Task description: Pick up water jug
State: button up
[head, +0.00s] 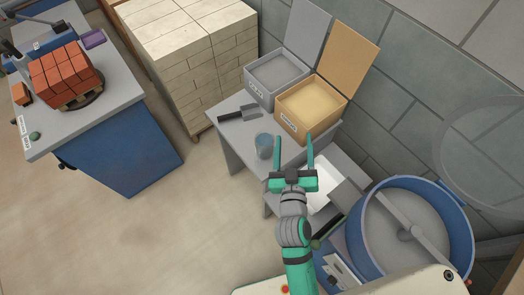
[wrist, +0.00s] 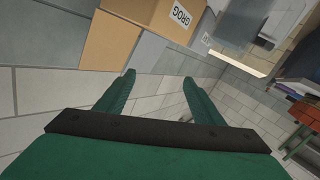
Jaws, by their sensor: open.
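The water jug (head: 264,145), a small translucent blue vessel, stands upright on the grey side table (head: 226,137) in the head view. My gripper (head: 293,139), with long green fingers, is open and empty just right of the jug in the picture. Its left fingertip appears close to the jug's right side; whether they touch or differ in height I cannot tell. In the wrist view my gripper (wrist: 158,76) has its fingers spread with nothing between them.
An orange open box (head: 310,107) and a grey open box (head: 276,75) stand behind the jug. A scoop (head: 240,113) lies to its left. A blue mixer drum (head: 410,225) is at the right.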

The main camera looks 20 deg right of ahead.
jog(key=w+d+r+m+g+h, duration=0.35)
jog(key=d+r+m, duration=0.25)
jog(key=d+m, duration=0.25)
jog(key=w+d+r+m+g+h, duration=0.3)
jog(key=d+r+m+g+h, duration=0.3)
jog(key=d, duration=0.3)
jog(key=m+g+y, duration=0.7)
jog(key=m+y, duration=0.6)
jog(key=y, duration=0.2)
send_over(260, 153)
jog(key=shift+n, duration=0.25)
jog(key=f, duration=1.5)
jog(key=shift+d, duration=0.25)
jog(key=shift+a+f+y, duration=0.25)
jog(key=shift+f, duration=5.2)
grip_shut()
